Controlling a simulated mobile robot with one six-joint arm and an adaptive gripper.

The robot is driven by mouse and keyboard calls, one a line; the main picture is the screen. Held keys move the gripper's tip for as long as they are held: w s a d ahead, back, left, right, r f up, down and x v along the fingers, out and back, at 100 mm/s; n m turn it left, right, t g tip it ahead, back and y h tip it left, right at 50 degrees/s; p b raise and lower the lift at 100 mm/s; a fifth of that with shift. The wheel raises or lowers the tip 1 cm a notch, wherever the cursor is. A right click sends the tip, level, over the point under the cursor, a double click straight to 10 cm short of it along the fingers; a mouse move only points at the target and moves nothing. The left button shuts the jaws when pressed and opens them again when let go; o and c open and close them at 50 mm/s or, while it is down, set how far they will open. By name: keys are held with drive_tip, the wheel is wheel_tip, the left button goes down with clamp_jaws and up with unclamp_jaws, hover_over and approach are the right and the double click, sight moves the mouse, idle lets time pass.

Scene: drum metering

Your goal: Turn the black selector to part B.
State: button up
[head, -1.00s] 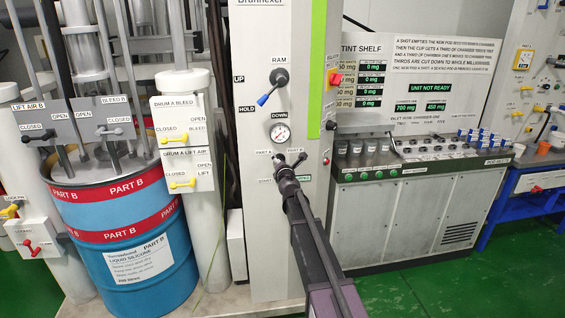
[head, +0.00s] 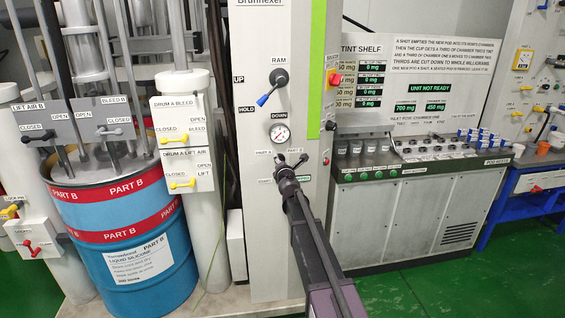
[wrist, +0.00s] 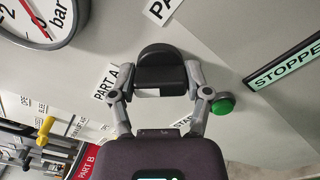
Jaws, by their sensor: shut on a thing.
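The black selector (wrist: 162,68) is on the grey machine front below the pressure gauge. In the wrist view it sits between the two fingers of my gripper (wrist: 161,88), which are shut on it. The wrist picture is rolled. The PART A label (wrist: 107,82) lies left of the selector there, and a second, cut-off label (wrist: 162,8) lies above it. In the head view the selector (head: 281,160) shows just beyond my gripper (head: 286,174), with a PART label on each side. Which label it points at is hard to tell.
A green button (wrist: 223,104) is close to the right finger, beside the START label. The gauge (head: 280,133) and the RAM lever (head: 272,87) are above the selector. The blue PART B drum (head: 125,235) stands left, and the tint shelf (head: 415,210) right.

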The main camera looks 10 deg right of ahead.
drive_tip(key=m, duration=1.3)
drive_tip(key=shift+a+f, duration=0.1)
drive_tip(key=shift+m, duration=2)
drive_tip(key=o, duration=1.2)
drive_tip(key=shift+c, duration=0.2)
drive_tip(key=shift+s, duration=0.1)
